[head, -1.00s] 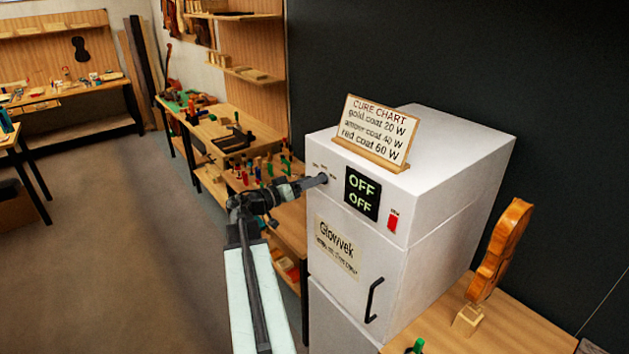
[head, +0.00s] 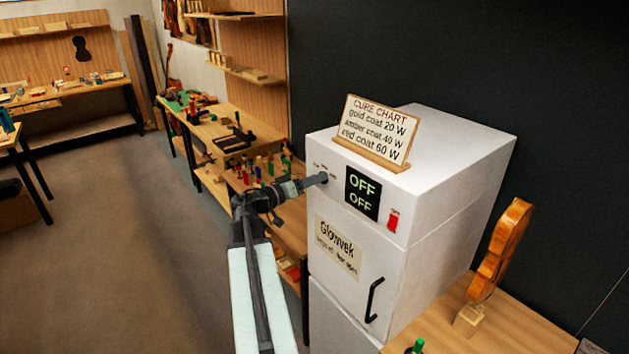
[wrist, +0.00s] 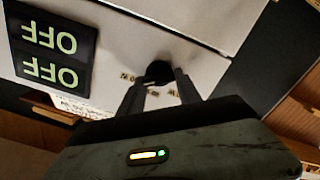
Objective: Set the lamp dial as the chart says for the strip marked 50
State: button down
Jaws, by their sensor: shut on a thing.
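The white curing cabinet (head: 440,190) stands on the right. Its display (head: 361,193) reads OFF on both lines; it shows upside down in the wrist view (wrist: 45,52). My gripper (head: 318,181) is at the upper left of the cabinet front. In the wrist view my gripper (wrist: 158,85) is shut on the dark round dial (wrist: 158,71), with a finger on either side. Small marks around the dial are too small to read. The cure chart (head: 376,130) on top reads gold coat 20 W, amber coat 40 W, red coat 60 W. No strip marked 50 can be made out.
A red switch (head: 393,221) is right of the display. A black door handle (head: 373,300) is below. A violin body (head: 499,250) stands on a wooden block at the right. A tool bench (head: 225,135) is behind my arm at the left. Open floor lies left.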

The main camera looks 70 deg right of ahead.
jog(key=n, duration=1)
jog(key=shift+w+f+n, duration=0.1)
jog(key=shift+f+n, duration=0.15)
jog(key=shift+n, duration=0.15)
dwell(0.4)
jog(key=c, duration=0.8)
grip_release()
jog(key=shift+c, duration=0.2)
jog(key=v, duration=0.7)
jog(key=shift+w+a, duration=0.25)
jog(key=shift+a, duration=0.05)
